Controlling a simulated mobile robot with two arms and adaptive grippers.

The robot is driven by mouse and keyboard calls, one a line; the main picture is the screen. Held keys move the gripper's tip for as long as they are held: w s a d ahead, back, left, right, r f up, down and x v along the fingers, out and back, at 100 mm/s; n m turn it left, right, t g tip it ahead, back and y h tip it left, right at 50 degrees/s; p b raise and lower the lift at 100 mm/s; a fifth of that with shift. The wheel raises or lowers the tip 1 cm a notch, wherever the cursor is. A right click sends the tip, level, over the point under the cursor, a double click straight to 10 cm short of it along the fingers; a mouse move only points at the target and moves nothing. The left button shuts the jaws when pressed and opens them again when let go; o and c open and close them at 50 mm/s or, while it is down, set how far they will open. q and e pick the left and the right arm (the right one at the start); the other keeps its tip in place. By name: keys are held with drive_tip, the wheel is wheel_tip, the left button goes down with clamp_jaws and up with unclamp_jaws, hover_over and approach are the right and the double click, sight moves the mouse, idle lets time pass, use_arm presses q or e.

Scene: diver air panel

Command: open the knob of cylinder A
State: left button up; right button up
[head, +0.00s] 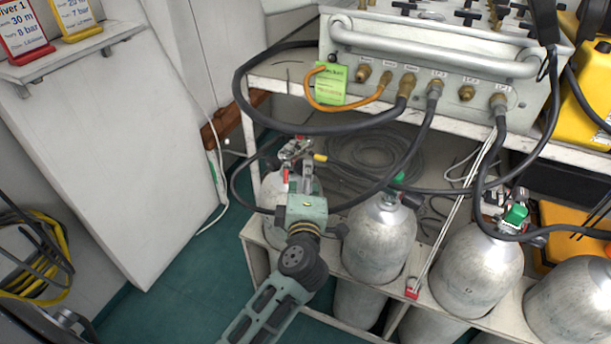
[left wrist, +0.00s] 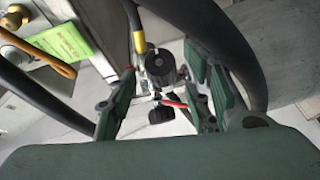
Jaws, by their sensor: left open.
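The leftmost grey cylinder (head: 274,188) stands in the rack, partly hidden behind my left gripper and arm. No letter on it can be read, so I cannot confirm that it is cylinder A. My left gripper (head: 297,152) is over the top of this cylinder, at its valve. In the left wrist view, my left gripper (left wrist: 165,92) is open, with green fingers on both sides of the valve. A round black knob (left wrist: 161,67) of the valve shows between the fingers, apparently not gripped. A smaller black part lies below it, beside a red piece. My right gripper is not in view.
More cylinders, one in the middle (head: 380,240) and one further right (head: 475,270), have green knobs. Black hoses loop from the air panel (head: 440,75) around my left gripper. A green tag (head: 326,85) hangs at the panel. Open teal floor (head: 190,275) lies left of the rack.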

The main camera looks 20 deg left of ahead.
use_arm(q)
drive_tip(key=shift+x, duration=1)
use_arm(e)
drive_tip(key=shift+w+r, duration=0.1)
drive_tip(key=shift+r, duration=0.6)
use_arm(q)
drive_tip(key=shift+r, duration=0.1)
drive_tip(key=shift+c, duration=0.4)
drive_tip(key=c, duration=1)
